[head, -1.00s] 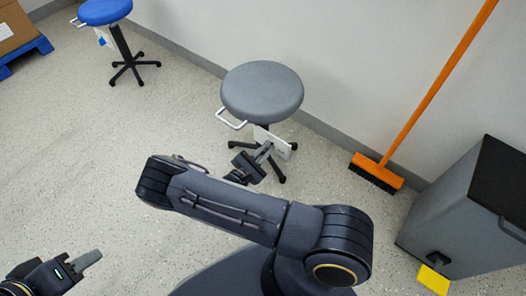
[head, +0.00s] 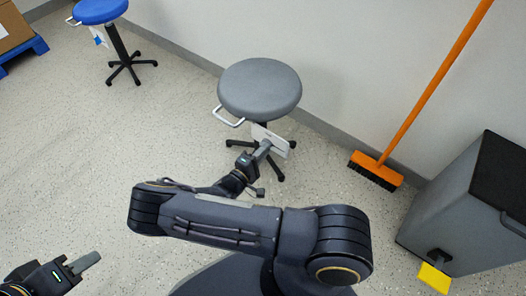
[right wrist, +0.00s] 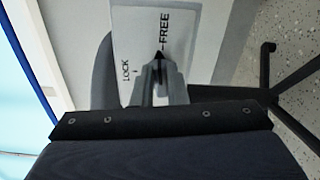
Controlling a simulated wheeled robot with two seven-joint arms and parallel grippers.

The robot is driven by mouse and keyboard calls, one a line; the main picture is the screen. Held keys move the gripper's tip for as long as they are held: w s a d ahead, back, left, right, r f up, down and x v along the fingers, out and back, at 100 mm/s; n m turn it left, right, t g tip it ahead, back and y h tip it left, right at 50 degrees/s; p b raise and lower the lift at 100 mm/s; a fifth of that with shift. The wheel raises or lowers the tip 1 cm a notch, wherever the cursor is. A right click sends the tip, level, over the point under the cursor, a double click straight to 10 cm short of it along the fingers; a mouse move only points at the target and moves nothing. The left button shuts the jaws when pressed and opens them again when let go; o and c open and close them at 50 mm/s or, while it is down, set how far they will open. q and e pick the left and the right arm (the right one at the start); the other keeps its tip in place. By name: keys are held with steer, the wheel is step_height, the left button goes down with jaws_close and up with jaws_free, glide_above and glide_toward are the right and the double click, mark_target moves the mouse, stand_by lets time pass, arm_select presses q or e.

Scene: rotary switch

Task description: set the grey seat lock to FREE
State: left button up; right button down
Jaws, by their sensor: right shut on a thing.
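The grey stool (head: 260,88) stands against the wall, with a white plate (head: 277,141) below its seat. In the right wrist view the plate (right wrist: 190,22) carries the words LOCK and FREE, each with a tick. The switch's dark pointer tip (right wrist: 158,56) shows between my fingers and points at or very near the FREE tick. My right gripper (right wrist: 157,82) is shut on the switch, whose body is mostly hidden; the gripper also shows in the head view (head: 264,150). My left gripper (head: 86,262) is far off at the lower left, with its jaw gap not visible.
A blue stool (head: 100,12) stands at the upper left beside boxes on a blue pallet (head: 25,50). An orange broom (head: 420,92) leans on the wall to the right. The floor at left is clear.

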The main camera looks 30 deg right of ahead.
steer(key=shift+f+m, duration=0.15)
steer(key=shift+m, duration=0.65)
steer(key=c, duration=1.4)
jaws_free()
steer(key=shift+c, duration=0.2)
steer(key=p+v, duration=0.1)
steer(key=v, duration=0.7)
